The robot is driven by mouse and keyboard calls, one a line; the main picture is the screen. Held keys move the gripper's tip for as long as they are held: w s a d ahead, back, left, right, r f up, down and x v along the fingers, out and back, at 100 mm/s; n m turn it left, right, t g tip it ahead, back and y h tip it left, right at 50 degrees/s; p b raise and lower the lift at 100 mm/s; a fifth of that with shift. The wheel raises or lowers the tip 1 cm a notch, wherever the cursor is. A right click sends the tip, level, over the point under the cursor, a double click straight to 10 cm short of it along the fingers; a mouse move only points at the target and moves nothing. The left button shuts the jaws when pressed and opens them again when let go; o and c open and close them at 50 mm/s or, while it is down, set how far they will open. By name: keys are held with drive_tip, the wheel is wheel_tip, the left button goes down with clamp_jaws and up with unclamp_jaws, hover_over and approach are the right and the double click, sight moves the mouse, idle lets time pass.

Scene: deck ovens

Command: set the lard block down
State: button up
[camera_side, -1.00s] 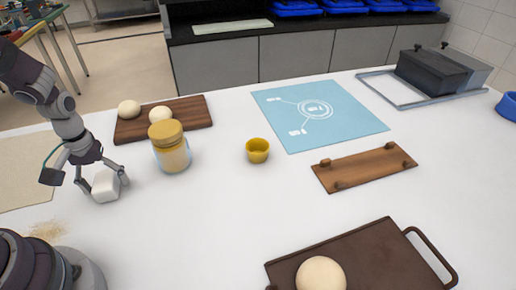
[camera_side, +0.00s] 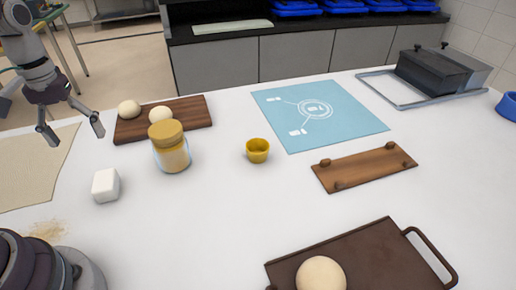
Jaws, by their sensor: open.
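The lard block (camera_side: 105,186), a small white block, stands on the white table at the left, in front of and left of the glass jar. My gripper (camera_side: 76,138) is open and empty. It hangs above and behind the lard block, up and to the left in the picture, with its fingers spread and clear of the block. Nothing hides the block.
A jar with a tan lid (camera_side: 171,150) stands right of the block. Behind it lies a dark wooden board (camera_side: 190,114) with dough balls. A yellow cup (camera_side: 257,150), blue mat (camera_side: 345,125), wooden board (camera_side: 365,168) and dark tray (camera_side: 375,250) lie further right. Table between is clear.

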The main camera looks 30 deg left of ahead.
drive_tip(key=s+d+r+m+t, duration=0.3)
drive_tip(key=d+r+m+t, duration=0.2)
drive_tip(key=d+r+m, duration=0.2)
drive_tip(key=d+m, duration=0.1)
drive_tip(key=d, duration=0.1)
drive_tip(key=shift+s+d+r+m, duration=0.3)
drive_tip(key=shift+s+d+r, duration=0.05)
drive_tip(key=shift+s+d, duration=0.05)
idle(0.6)
